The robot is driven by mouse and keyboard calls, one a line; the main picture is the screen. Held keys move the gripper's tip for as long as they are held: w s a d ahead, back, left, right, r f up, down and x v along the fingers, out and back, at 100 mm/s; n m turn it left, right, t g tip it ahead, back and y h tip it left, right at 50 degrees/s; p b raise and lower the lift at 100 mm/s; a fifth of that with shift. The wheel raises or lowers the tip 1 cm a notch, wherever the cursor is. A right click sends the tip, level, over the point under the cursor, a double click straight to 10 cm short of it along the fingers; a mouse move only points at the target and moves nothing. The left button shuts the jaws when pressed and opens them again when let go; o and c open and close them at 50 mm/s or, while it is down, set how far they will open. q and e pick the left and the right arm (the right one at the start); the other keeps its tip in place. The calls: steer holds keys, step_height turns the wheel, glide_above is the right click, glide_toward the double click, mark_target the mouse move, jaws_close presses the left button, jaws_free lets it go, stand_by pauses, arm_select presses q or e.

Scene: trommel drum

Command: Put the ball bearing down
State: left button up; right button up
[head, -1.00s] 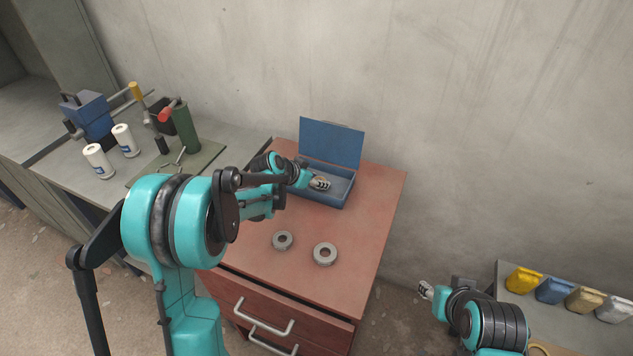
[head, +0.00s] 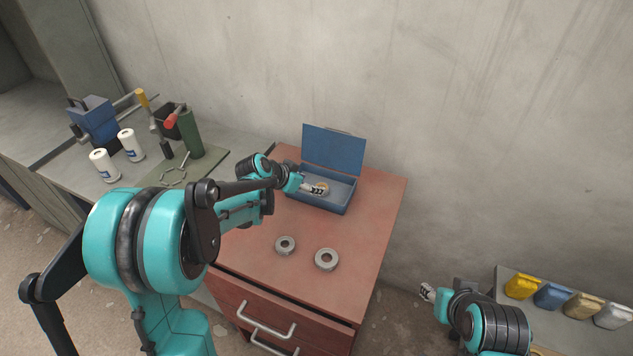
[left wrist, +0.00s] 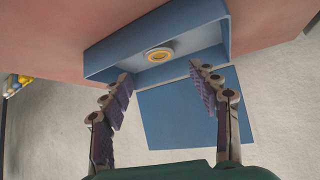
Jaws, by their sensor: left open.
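A ball bearing (left wrist: 159,55) with a yellowish ring lies in the open blue box, seen between my fingers in the left wrist view. It also shows partly in the head view (head: 322,187), beside my fingertips. The blue box (head: 335,207) stands on the red cabinet with its lid up at the back. My left gripper (head: 315,190) is at the box opening, open, its fingers apart and clear of the bearing; it also shows in the left wrist view (left wrist: 160,80). Two grey ring bearings lie on the cabinet top, one at left (head: 285,245) and one at right (head: 326,259). My right gripper (head: 426,291) is far right, its jaws too small to judge.
The red cabinet top (head: 370,230) is clear on its right side. A grey bench at left holds white bottles (head: 131,144), a green cylinder (head: 190,134) and a blue vise-like tool (head: 95,121). A low shelf at right holds several colored containers (head: 553,295).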

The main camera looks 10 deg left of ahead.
arm_select(q)
steer(key=s+r+n+y+p, duration=0.1)
steer(key=s+r, duration=0.3)
steer(key=s, duration=0.4)
steer(key=s+r+n+y, duration=0.1)
steer(key=s+r+n, duration=0.1)
steer(key=s+r, duration=0.35)
steer(key=s+f+n+y, duration=0.2)
steer(key=s+n, duration=0.1)
steer(key=s, duration=1.3)
steer(key=shift+a+f+g, duration=0.15)
steer(key=shift+f+g, duration=0.05)
steer(key=shift+g, duration=0.1)
steer(key=shift+c, duration=0.4)
